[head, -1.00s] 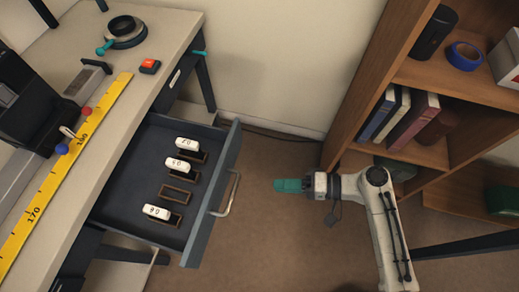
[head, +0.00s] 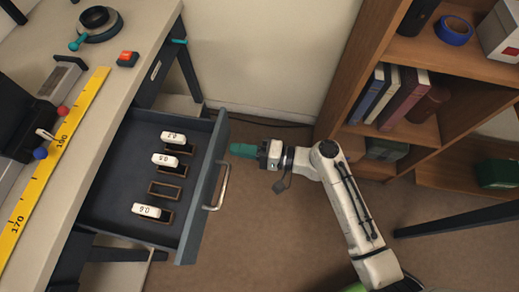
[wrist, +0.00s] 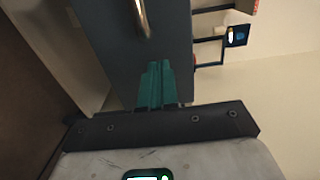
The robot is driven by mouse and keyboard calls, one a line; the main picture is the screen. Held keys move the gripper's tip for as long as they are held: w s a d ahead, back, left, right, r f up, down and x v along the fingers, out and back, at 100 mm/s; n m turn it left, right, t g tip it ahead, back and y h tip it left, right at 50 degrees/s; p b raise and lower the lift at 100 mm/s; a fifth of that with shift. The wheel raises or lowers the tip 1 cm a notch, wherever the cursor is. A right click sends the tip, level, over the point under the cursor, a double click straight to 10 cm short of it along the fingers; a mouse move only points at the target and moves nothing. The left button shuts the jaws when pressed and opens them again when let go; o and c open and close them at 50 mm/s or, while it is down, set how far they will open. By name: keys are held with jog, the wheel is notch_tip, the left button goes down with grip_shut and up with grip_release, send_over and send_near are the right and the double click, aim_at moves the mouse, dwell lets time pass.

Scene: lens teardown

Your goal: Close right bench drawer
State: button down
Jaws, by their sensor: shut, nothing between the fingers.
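The right bench drawer (head: 108,208) is pulled far out from the bench. Its grey-blue front panel (head: 203,190) carries a curved metal handle (head: 221,187). Several white labelled blocks lie in or by the brown slots inside, one of them the block (head: 172,138) at the back. My gripper (head: 236,149), with teal fingers, is shut and empty just right of the drawer front, beyond the handle's far end. In the wrist view the shut fingers (wrist: 155,88) point at the drawer front (wrist: 160,40), with the handle (wrist: 141,18) just ahead. I cannot tell whether they touch the panel.
The bench (head: 125,20) stands at the left with a yellow ruler (head: 50,160), a red button box (head: 127,59) and a dark ring-shaped part (head: 99,24). A wooden bookshelf (head: 335,90) stands at the right. The floor (head: 245,240) between them is clear.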

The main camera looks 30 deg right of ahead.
aim_at(219, 147)
jog(key=shift+x, duration=1.3)
jog(key=shift+a, duration=0.1)
jog(key=shift+w+a, duration=0.3)
jog(key=shift+a, duration=0.05)
jog(key=b+x, duration=0.7)
jog(key=x, duration=1.6)
jog(key=shift+b, duration=0.4)
jog(key=shift+b+x, duration=0.35)
jog(key=shift+x, duration=0.6)
jog(key=shift+w+r, duration=0.15)
jog(key=shift+r, duration=0.1)
